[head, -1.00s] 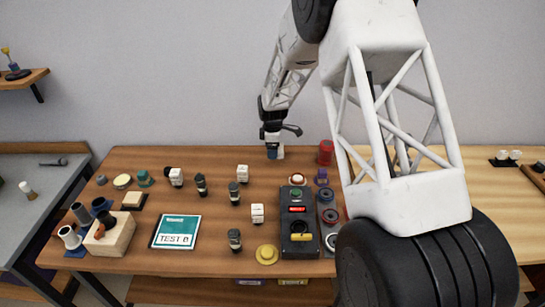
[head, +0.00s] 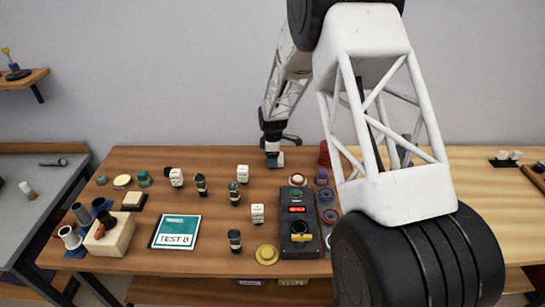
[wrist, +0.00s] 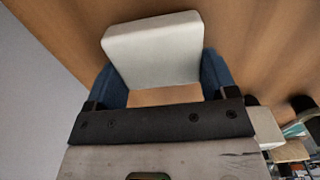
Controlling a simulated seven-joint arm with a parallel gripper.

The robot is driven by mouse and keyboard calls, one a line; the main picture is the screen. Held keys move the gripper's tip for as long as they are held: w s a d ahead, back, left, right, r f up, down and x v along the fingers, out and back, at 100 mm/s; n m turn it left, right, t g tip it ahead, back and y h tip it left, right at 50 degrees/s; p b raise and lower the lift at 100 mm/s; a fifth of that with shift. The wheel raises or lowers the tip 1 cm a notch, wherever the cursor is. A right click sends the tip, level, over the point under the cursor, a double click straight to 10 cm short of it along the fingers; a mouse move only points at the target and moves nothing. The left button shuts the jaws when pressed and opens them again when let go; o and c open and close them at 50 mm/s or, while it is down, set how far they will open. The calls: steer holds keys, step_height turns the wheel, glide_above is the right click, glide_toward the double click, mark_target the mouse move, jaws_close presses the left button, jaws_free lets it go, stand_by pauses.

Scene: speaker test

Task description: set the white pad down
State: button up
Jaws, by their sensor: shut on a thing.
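The white pad (wrist: 155,52) fills the upper middle of the wrist view, between the blue fingers of my gripper (wrist: 165,80). My gripper is shut on it. In the head view, my gripper (head: 273,153) points down at the back edge of the wooden table, and the pad (head: 276,161) shows small and pale at its tip. The pad is low over the tabletop or on it; I cannot tell whether it touches the wood.
A red cylinder (head: 324,153) stands right of my gripper. White dice-like blocks (head: 242,171) and dark cylinders (head: 201,185) stand in front. A dark control box (head: 298,215) and a teal TEST card (head: 176,231) lie nearer. Bare wood (head: 215,158) lies left of my gripper.

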steer(key=o, duration=0.8)
steer(key=shift+f, duration=0.1)
step_height(320, 180, up, 12)
stand_by(0.6)
stand_by(0.5)
